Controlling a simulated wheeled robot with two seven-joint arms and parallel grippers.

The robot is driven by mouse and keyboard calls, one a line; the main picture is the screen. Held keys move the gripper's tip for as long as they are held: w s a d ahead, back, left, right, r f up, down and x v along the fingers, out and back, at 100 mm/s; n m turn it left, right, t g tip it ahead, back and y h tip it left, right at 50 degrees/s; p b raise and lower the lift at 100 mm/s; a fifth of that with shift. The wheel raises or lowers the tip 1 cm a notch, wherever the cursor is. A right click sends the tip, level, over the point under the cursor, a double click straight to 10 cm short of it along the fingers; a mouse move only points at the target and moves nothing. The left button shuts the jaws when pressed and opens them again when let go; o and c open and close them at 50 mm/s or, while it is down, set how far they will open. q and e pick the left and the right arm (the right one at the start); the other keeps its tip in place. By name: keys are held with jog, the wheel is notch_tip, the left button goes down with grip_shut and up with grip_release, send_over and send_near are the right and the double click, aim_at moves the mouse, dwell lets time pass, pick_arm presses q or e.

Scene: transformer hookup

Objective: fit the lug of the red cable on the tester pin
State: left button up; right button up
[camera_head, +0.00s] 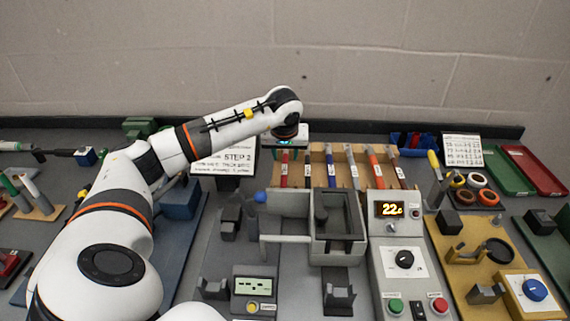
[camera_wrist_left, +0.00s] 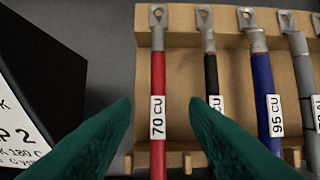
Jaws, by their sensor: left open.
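The red cable (camera_wrist_left: 158,75), with a white "70 CU" label, lies in the wooden rack, its metal lug (camera_wrist_left: 158,22) at the top end. In the head view the red cable (camera_head: 284,170) stands at the rack's left end. My left gripper (camera_head: 287,141) is above the rack's left end. In the left wrist view its green fingers (camera_wrist_left: 160,103) are open, one on each side of the red cable, with visible gaps. A box with a green display (camera_head: 254,286) stands at the front; I cannot make out the tester pin. My right gripper is not in view.
A black cable (camera_wrist_left: 210,75) and a blue cable (camera_wrist_left: 264,90) lie right of the red one in the wooden rack (camera_head: 345,157). A "STEP 2" sign (camera_head: 228,163) stands to the left. A grey open-topped vessel (camera_head: 337,225) and a control box (camera_head: 403,260) stand in front.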

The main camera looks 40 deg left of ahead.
aim_at(285, 164)
pick_arm(q)
jog(key=p+x, duration=0.1)
jog(key=x, duration=0.3)
jog(key=shift+a+f+p, duration=0.15)
jog(key=shift+p, duration=0.2)
jog(key=shift+w+a+f, duration=0.1)
jog(key=shift+f, duration=0.15)
grip_shut()
